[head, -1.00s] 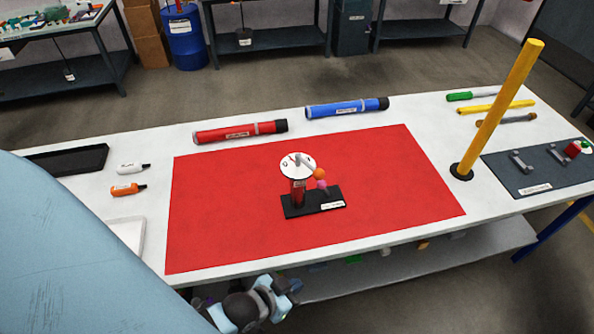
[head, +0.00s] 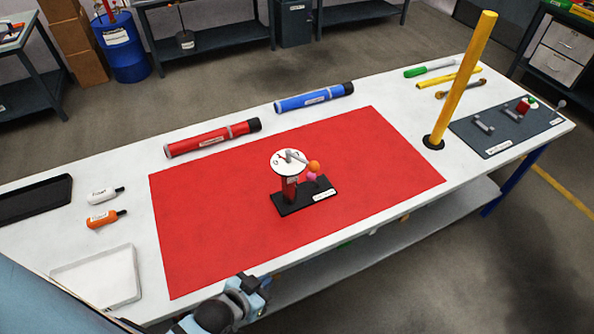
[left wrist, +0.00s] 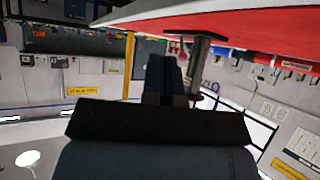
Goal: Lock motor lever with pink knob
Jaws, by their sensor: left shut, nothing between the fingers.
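The motor unit is a black base (head: 288,208) with a red post (head: 290,188) and a white dial disc (head: 282,160) on top. A grey lever (head: 296,157) runs from the disc to an orange ball (head: 314,166). A pink knob (head: 311,177) sits just below the orange ball, above the base. My left gripper (head: 256,283) is at the table's front edge, in front of and apart from the unit. Its closed, empty dark fingers show in the left wrist view (left wrist: 164,72). My right gripper is not in view.
A red mat (head: 210,240) lies under the unit and is otherwise clear. Red (head: 210,139) and blue (head: 315,97) tubes lie behind it. A tall yellow post (head: 462,80) stands at right. A white tray (head: 95,275) and small bottles (head: 106,218) are at left.

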